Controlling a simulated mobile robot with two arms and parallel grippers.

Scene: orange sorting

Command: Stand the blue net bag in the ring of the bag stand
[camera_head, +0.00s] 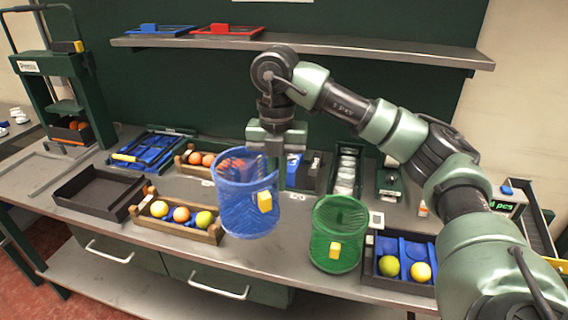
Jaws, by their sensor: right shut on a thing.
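The blue net bag (247,215), an open round mesh bag with a yellow tag, is upright in front of the middle of the bench. My right gripper (277,158) points down at the right side of its rim and is shut on it. The bag's bottom is near the bench's front edge; I cannot tell its height above the top. A green net bag (340,215) with a yellow tag stands upright to its right. I cannot clearly make out the bag stand's ring; it may be behind the bags. My left gripper is not in view.
A wooden crate of fruit (208,234) is left of the blue bag, with an empty dark tray (90,203) beyond it. A shelf (330,49) runs above the bench.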

